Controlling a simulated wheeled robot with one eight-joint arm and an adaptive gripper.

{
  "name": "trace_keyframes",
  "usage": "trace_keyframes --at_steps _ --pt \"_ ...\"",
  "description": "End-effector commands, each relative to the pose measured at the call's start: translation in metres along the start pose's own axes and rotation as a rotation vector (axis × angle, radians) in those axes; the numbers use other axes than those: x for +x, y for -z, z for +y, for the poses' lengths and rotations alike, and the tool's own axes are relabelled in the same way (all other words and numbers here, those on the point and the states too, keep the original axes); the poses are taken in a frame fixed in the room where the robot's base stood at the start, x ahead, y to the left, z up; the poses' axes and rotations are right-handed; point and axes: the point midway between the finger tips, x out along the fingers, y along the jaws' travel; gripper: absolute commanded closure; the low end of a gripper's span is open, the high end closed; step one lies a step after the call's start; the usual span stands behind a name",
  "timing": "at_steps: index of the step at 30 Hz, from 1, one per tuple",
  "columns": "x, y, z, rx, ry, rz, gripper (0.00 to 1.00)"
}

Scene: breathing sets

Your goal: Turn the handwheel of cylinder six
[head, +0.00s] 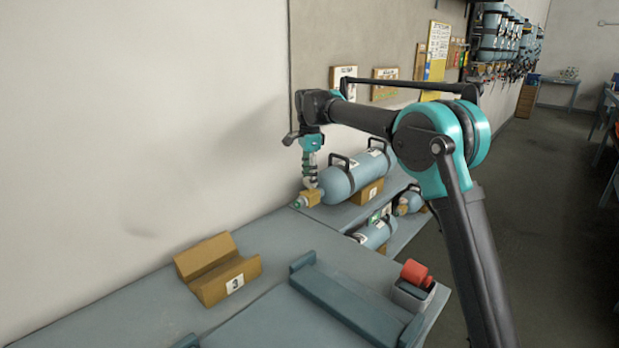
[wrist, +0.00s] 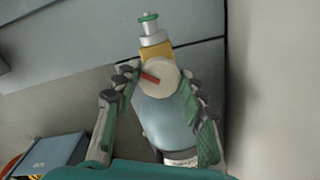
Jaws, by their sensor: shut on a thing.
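A light-blue cylinder (head: 345,178) lies on its side on a wooden cradle (head: 369,192) on the bench by the wall; I cannot read its number. Its brass-coloured valve (head: 313,197) points left and has a green end fitting (wrist: 148,17) in the wrist view. The cream round handwheel (wrist: 160,77) with a red mark sits at the valve, above the cylinder body. My gripper (head: 310,182) comes down from above onto it. In the wrist view my gripper (wrist: 157,82) has its fingers on both sides of the handwheel, shut on it. The handwheel is hidden in the head view.
An empty wooden cradle marked 3 (head: 215,270) stands on the near bench. A blue-grey tray (head: 345,305) and a red object (head: 416,274) in a grey holder are at the front. More cylinders (head: 374,236) lie lower behind. Floor on the right is open.

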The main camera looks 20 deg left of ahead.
Motion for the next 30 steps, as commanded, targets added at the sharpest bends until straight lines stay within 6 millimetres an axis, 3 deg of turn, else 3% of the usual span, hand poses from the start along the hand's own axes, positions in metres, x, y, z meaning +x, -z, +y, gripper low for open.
trace_keyframes --at_steps 18,30 --pt "-0.0004 0.0006 -0.0019 0.569 0.002 0.0 0.88" --pt "-0.0003 0.001 -0.0023 0.798 0.001 -0.001 0.88"
